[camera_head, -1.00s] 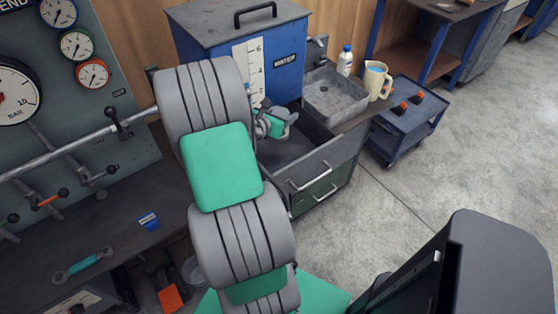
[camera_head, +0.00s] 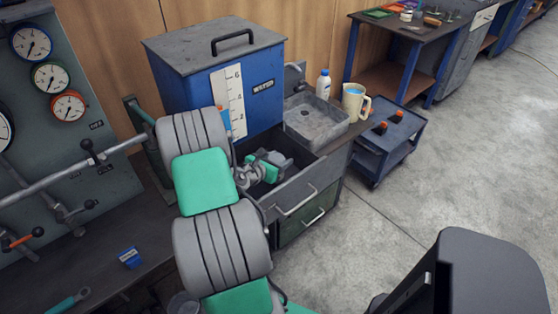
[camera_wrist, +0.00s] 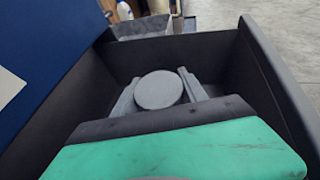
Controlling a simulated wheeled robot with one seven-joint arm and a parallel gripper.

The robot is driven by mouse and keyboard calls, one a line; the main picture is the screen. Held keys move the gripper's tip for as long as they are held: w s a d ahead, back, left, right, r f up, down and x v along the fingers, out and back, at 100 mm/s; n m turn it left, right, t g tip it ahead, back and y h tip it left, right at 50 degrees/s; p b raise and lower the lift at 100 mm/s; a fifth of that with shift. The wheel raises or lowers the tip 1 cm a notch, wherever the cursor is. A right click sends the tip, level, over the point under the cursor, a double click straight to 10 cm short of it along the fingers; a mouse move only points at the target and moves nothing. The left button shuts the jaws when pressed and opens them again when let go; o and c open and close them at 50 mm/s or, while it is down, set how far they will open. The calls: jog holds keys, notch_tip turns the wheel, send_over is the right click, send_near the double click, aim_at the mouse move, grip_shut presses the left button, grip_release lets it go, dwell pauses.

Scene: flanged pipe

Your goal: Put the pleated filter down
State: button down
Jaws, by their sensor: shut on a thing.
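The pleated filter (camera_wrist: 158,92) shows in the wrist view as a round pale grey end face; its pleats are not visible. My gripper (camera_wrist: 157,84) has one finger on each side of it and is shut on it. In the head view my gripper (camera_head: 274,166) is at the open drawer (camera_head: 307,186), within its walls as seen from above. The filter cannot be made out there. The wrist view shows the drawer's dark walls (camera_wrist: 215,70) around the gripper and filter. I cannot tell whether the filter touches the drawer floor.
The blue water tank (camera_head: 262,88) stands behind and left of the drawer. A grey basin (camera_head: 316,122), a white bottle (camera_head: 323,84) and a cream jug (camera_head: 355,102) are on the counter behind it. A blue cart (camera_head: 388,148) is at right. The floor at right is clear.

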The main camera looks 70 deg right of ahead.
jog(key=shift+f, duration=0.45)
jog(key=shift+f, duration=0.15)
jog(key=c, duration=0.6)
grip_release()
jog(key=v, duration=0.6)
jog(key=r+v, duration=0.1)
jog(key=v, duration=0.5)
jog(key=shift+r+p, duration=0.2)
jog(key=shift+p, duration=0.15)
jog(key=shift+r, duration=0.1)
